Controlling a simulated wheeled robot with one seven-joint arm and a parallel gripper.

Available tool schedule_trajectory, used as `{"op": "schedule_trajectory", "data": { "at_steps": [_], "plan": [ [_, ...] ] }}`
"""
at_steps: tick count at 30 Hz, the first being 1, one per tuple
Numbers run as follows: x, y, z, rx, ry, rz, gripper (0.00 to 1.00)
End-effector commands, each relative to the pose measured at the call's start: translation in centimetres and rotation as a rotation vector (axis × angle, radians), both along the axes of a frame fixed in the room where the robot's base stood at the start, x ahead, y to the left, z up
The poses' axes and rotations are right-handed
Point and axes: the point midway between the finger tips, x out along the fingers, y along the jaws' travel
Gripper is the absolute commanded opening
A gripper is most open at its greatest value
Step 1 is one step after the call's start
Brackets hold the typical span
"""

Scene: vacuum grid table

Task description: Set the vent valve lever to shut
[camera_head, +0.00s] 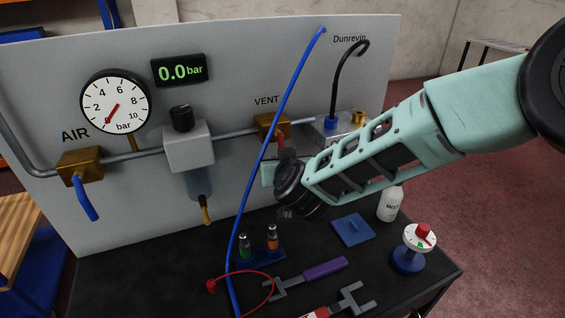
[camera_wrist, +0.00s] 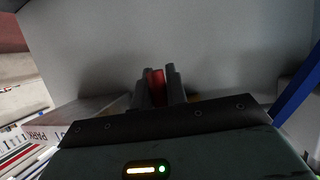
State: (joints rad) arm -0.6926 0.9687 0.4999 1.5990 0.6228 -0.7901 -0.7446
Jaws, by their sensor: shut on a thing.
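The vent valve (camera_head: 268,125) is a brass block on the pipe under the VENT label on the grey panel. Its red lever (camera_head: 281,141) shows just below the block, mostly hidden by my gripper. In the wrist view the red lever (camera_wrist: 157,86) stands between the two dark fingers. My gripper (camera_wrist: 159,86) is shut on it, and the panel is close behind. In the head view my gripper (camera_head: 286,155) reaches in from the right, its fingertips partly hidden. I cannot tell the lever's exact angle.
A blue hose (camera_head: 262,150) crosses the panel just left of my gripper. The air valve (camera_head: 80,166) with its blue lever is at far left. The gauge (camera_head: 115,102) needle is low, and the display (camera_head: 180,71) reads 0.0 bar. Bottles and tools lie on the dark table below.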

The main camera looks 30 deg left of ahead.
Motion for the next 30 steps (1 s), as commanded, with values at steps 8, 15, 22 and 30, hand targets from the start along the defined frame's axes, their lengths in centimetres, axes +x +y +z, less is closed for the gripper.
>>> {"op": "schedule_trajectory", "data": {
  "at_steps": [8,15,22,30],
  "plan": [
    [0.0,0.1,0.2,0.005,0.002,0.000,0.00],
    [0.0,0.1,0.2,0.004,0.001,0.001,0.36],
    [-0.1,0.0,0.2,0.003,0.001,0.001,0.36],
    [-2.7,-2.0,1.3,0.002,-0.001,0.003,0.36]
  ]
}}
